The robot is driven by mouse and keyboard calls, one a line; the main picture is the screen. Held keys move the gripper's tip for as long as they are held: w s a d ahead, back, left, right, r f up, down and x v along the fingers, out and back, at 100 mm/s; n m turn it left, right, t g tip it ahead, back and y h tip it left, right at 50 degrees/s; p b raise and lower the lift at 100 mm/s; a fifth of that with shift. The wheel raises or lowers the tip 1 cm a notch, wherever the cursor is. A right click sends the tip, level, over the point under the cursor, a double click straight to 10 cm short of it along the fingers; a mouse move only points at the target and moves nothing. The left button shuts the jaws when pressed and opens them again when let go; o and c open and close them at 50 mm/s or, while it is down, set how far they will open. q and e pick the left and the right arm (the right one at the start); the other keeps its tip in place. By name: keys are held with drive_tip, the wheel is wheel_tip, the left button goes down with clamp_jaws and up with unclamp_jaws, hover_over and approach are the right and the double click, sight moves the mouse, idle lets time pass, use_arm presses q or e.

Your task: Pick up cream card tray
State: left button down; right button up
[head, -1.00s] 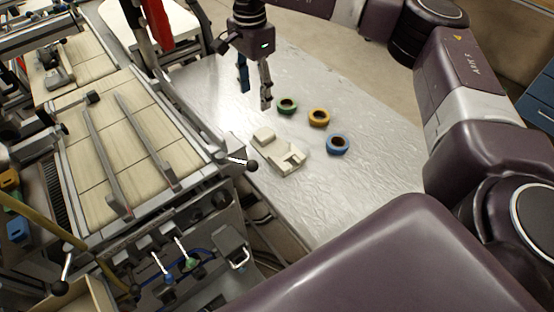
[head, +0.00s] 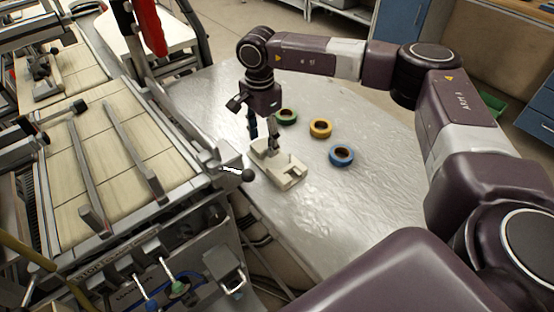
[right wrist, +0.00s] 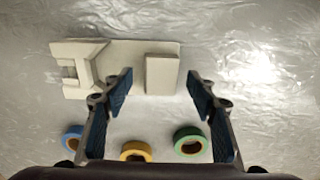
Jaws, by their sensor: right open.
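The cream card tray (head: 286,178) lies on the silver table, with a raised block at one end and a notched holder at the other. It also shows in the right wrist view (right wrist: 118,62), at the upper left, beyond the fingertips. My right gripper (head: 262,140) points down just above the tray's block end. In the right wrist view, its blue-padded fingers (right wrist: 160,82) are apart with nothing between them, and the tray's block (right wrist: 161,72) sits just ahead of the gap. Whether the fingers touch the tray I cannot tell. My left gripper is out of view.
A green tape reel (head: 287,116), a yellow reel (head: 320,128) and a blue reel (head: 341,155) lie on the table (head: 375,190) beside the tray. A machine with a slatted bed (head: 110,160) stands close on the left. The table's right part is clear.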

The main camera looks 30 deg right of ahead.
drive_tip(key=shift+a+f, duration=0.1)
drive_tip(key=shift+f, duration=0.55)
drive_tip(key=c, duration=1.3)
drive_tip(key=shift+r, duration=0.2)
